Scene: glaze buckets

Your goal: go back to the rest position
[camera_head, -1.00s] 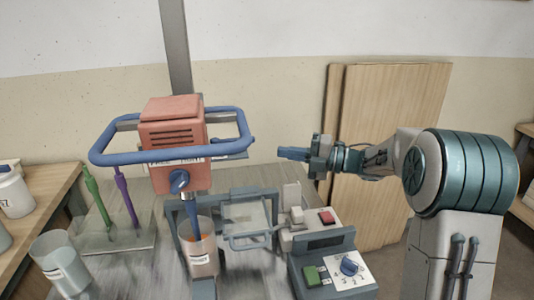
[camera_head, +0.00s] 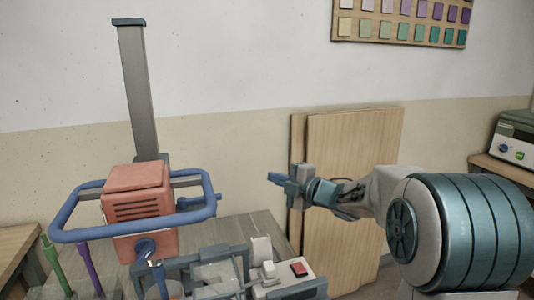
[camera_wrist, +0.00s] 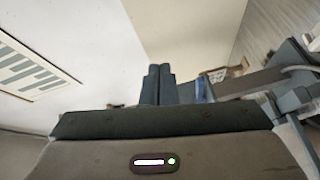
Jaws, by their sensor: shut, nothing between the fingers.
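My gripper (camera_head: 276,179) is at the right of the mixer in the head view, raised above the bench and pointing left. Its fingers are together with nothing between them. In the wrist view the two dark fingertips (camera_wrist: 158,72) stand side by side, touching. My arm reaches in from the right of the head view. The gripper is apart from the mixer and touches nothing that I can see.
The orange mixer head (camera_head: 137,195) with its blue guard ring (camera_head: 62,236) hangs on a grey column (camera_head: 140,90). A switch box with a red button (camera_head: 299,269) stands below my gripper. Wooden boards (camera_head: 350,150) lean on the wall behind. Green and purple stirrers (camera_head: 88,268) stand at lower left.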

